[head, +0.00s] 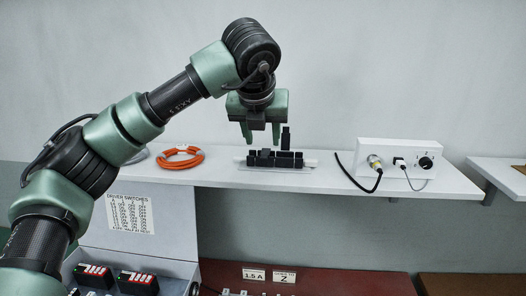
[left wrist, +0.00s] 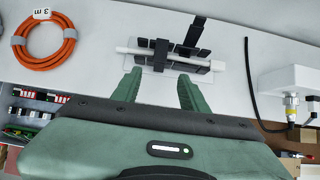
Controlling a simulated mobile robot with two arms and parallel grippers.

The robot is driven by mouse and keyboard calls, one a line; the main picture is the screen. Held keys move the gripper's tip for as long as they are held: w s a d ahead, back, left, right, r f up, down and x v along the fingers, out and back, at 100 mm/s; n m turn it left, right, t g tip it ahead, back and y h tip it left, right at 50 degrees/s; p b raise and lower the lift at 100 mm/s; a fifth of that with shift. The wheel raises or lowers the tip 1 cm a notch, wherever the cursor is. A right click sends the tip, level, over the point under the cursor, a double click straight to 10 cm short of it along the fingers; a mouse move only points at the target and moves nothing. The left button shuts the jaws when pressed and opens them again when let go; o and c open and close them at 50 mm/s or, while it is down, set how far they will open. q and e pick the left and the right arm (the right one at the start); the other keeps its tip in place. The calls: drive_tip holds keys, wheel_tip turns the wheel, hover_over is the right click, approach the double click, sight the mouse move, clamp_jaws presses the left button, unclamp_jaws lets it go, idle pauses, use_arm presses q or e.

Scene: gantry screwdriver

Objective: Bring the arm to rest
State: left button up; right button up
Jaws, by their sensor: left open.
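My left arm comes in from the left and bends down at the wrist in the head view. My left gripper (head: 261,138) is green, open and empty, and points down above the shelf. In the left wrist view its two fingers (left wrist: 158,88) stand apart with nothing between them. Below and behind the fingertips is a black and white rack (head: 276,160) with several black blocks, one piece standing taller. It also shows in the left wrist view (left wrist: 180,54). I cannot tell the exact gap between fingertips and rack. My right gripper is not in view.
The white shelf (head: 225,178) carries a coiled orange cable (head: 180,157) at left and a white box with a knob and black cable (head: 398,157) at right. Below are an open case with a label (head: 130,213) and a brown surface (head: 330,282). Wall stands behind.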

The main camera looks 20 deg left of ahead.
use_arm(q)
drive_tip(key=shift+s+d+r, duration=0.1)
drive_tip(key=shift+s+r, duration=0.3)
drive_tip(key=shift+r, duration=0.2)
